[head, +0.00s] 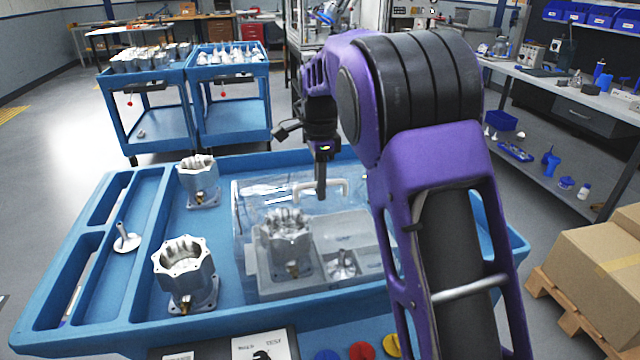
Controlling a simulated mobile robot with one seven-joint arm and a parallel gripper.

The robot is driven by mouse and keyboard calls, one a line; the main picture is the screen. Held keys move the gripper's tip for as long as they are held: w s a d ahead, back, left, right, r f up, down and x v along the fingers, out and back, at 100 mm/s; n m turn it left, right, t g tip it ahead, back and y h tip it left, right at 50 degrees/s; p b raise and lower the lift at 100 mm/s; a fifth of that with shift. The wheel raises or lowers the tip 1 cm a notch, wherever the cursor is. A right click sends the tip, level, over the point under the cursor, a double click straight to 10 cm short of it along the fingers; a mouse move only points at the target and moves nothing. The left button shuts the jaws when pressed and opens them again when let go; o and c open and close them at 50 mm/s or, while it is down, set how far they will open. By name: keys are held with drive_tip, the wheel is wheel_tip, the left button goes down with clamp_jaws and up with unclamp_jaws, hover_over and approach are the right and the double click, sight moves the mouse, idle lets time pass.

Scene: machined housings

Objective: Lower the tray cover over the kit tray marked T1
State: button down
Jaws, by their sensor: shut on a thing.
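The clear tray cover (250,215) is a see-through box with a white handle (335,184) on top. My gripper (321,188) is at this handle, shut on it. The grey kit tray (325,283) shows through and below the cover, on the blue cart. A machined housing (287,240) stands in its left part, and a smaller metal part (343,265) lies in a right compartment. The cover is over the tray; I cannot tell whether its lower edge touches the tray or cart. No T1 mark is legible.
Two housings (186,270) (198,182) stand on the blue cart top (140,310) left of the cover. A funnel-like metal part (126,238) lies in the cart's left section. Cards and coloured discs (361,351) lie at the front. My arm hides the cart's right part.

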drive_tip(key=c, duration=0.8)
unclamp_jaws()
drive_tip(key=shift+o, duration=0.2)
wheel_tip(320, 180, up, 18)
drive_tip(key=p, duration=0.4)
drive_tip(key=shift+f, duration=0.25)
